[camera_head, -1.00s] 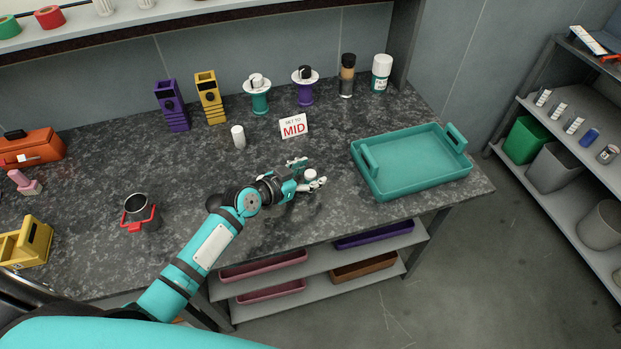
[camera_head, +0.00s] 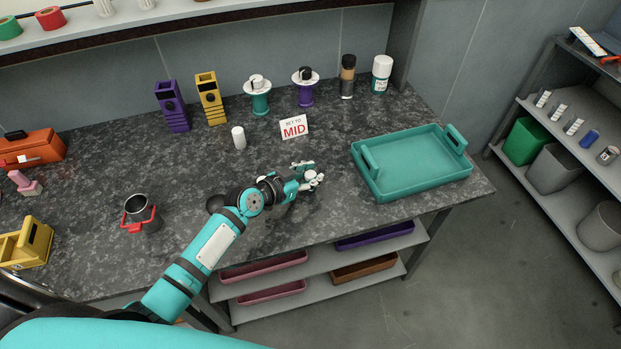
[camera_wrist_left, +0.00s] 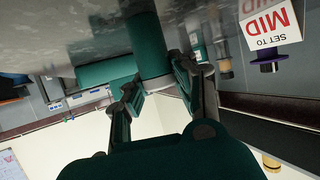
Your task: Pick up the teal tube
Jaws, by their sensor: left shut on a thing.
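My left gripper (camera_head: 309,174) is over the front middle of the dark bench, left of the teal tray. It is shut on the teal tube, a small upright cylinder with a pale cap. In the head view mostly the white top (camera_head: 312,177) of the teal tube shows between the fingers. In the left wrist view, which is upside down, the teal tube (camera_wrist_left: 142,32) shows between the fingers of my left gripper (camera_wrist_left: 155,88). I cannot tell whether its base touches the bench. My right gripper is not in view.
The teal tray (camera_head: 415,163) stands at the right, empty. A "SET TO MID" sign (camera_head: 294,127) and a white bottle (camera_head: 238,137) stand behind the gripper. A dark cup with red handles (camera_head: 138,208) stands left. The bench between is clear.

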